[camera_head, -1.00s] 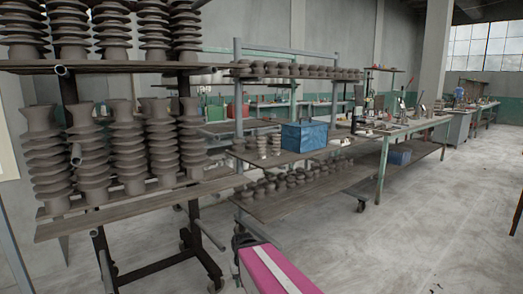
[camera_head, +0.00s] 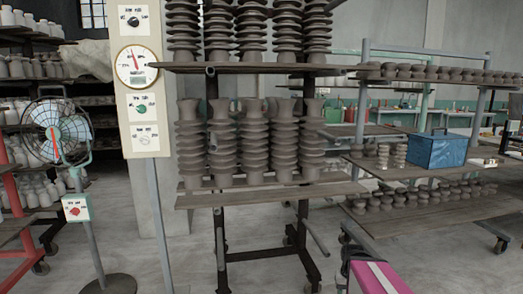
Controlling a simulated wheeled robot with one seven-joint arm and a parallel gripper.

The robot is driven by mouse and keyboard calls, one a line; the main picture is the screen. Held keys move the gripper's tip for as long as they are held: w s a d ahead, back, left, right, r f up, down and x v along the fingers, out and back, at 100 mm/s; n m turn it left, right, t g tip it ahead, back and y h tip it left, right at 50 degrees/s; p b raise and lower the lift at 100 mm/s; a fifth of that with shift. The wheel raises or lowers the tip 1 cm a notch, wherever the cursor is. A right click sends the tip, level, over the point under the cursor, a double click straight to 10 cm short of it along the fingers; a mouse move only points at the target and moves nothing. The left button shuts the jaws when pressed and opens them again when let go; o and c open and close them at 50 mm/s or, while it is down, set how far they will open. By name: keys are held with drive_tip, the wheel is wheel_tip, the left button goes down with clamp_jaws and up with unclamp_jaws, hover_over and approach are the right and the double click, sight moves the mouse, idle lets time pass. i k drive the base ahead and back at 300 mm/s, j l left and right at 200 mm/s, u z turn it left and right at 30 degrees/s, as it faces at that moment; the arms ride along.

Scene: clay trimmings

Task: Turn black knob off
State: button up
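A pale control panel (camera_head: 121,82) stands at the left of the head view. A black knob (camera_head: 133,20) is on the square plate at its top; its lettering is too small to read and I cannot tell its setting. Below it are a round gauge (camera_head: 137,66), a green knob (camera_head: 141,108) and a whitish knob (camera_head: 146,140).
A standing fan (camera_head: 58,130) with a red knob (camera_head: 75,211) is left of the panel. A rack (camera_head: 262,192) of ribbed clay pieces stands just right of it. A blue box (camera_head: 434,151) sits on a shelf farther right. Bare floor shows in front.

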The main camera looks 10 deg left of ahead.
sight(133, 21)
drive_tip(key=u, duration=0.4)
drive_tip(key=k+l+u, duration=0.1)
drive_tip(key=u, duration=0.75)
drive_tip(key=k+u, duration=0.1)
drive_tip(key=u, duration=0.3)
